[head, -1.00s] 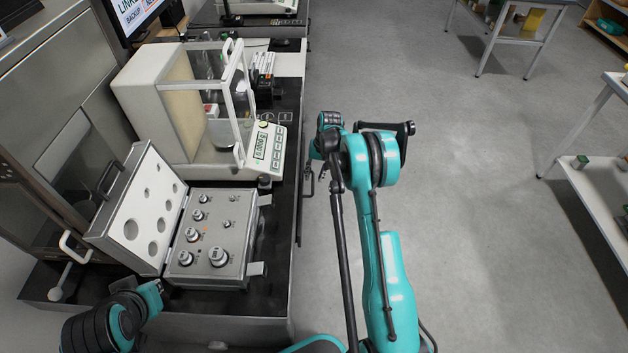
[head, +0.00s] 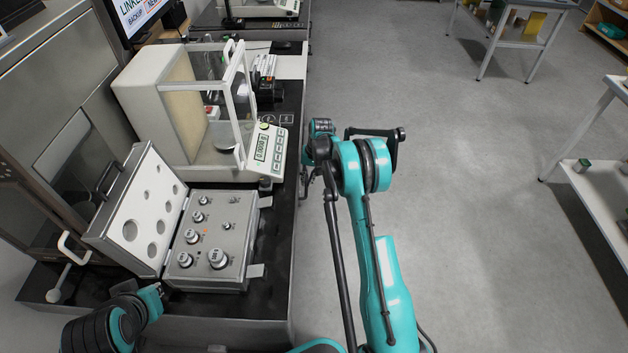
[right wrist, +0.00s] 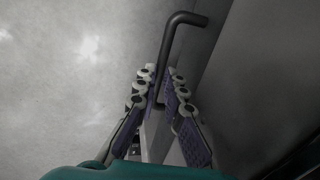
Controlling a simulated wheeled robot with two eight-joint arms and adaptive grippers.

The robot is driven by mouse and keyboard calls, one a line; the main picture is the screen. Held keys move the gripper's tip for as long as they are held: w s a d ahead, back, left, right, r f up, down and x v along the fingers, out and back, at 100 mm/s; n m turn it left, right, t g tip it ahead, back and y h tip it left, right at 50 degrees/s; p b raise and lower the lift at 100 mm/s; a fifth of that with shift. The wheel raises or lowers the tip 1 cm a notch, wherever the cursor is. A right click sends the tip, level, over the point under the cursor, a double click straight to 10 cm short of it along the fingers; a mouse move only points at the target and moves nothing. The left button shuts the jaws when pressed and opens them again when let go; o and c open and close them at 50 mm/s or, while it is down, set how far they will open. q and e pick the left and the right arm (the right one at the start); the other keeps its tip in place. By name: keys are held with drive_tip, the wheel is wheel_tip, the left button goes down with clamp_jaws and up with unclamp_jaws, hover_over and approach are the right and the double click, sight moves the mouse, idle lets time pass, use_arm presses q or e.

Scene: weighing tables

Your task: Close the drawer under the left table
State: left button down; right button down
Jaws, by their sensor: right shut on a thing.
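My right gripper (right wrist: 160,80) is shut on the dark bar handle (right wrist: 172,48) of the drawer in the right wrist view. The grey drawer front (right wrist: 245,70) stands just right of the handle. In the head view the right gripper (head: 305,180) is at the right side of the left table (head: 270,290), below its top and partly hidden by my arm. The drawer is hardly visible there, tucked against the table's edge. My left arm is at the lower left of the head view; its fingers do not show.
On the left table stand a balance (head: 262,150) with a glass chamber and an open case of weights (head: 222,245). Another table (head: 520,30) and a white shelf unit (head: 600,190) stand to the right. The grey floor between is clear.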

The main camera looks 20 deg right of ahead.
drive_tip(key=c, duration=1.6)
unclamp_jaws()
drive_tip(key=shift+d, duration=0.1)
drive_tip(key=shift+r, duration=0.1)
wheel_tip(320, 180, up, 8)
drive_tip(key=d, duration=0.1)
drive_tip(key=shift+s+d, duration=0.2)
drive_tip(key=shift+s, duration=0.15)
drive_tip(key=shift+f, duration=0.2)
